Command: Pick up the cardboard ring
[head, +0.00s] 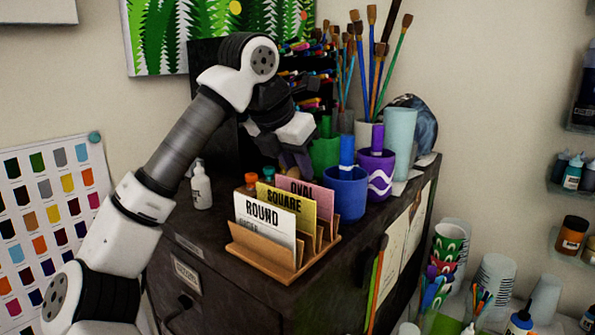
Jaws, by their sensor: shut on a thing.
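My gripper (293,163) reaches down over the top of the dark cabinet (215,250), behind the card rack (250,262) and left of the blue cup (345,195). Its fingers are dark, and their tips are partly hidden behind the pink OVAL card (312,190). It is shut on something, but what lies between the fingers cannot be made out. I cannot pick out the cardboard ring anywhere in the head view; it may be hidden behind the cards or by the gripper.
The rack also holds a white ROUND card (265,220) and a yellow SQUARE card (287,212). A white bottle (201,188) stands left. A purple cup (376,175), a green cup (325,153), a pale tumbler (399,138) and brushes (378,60) crowd the right and back.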

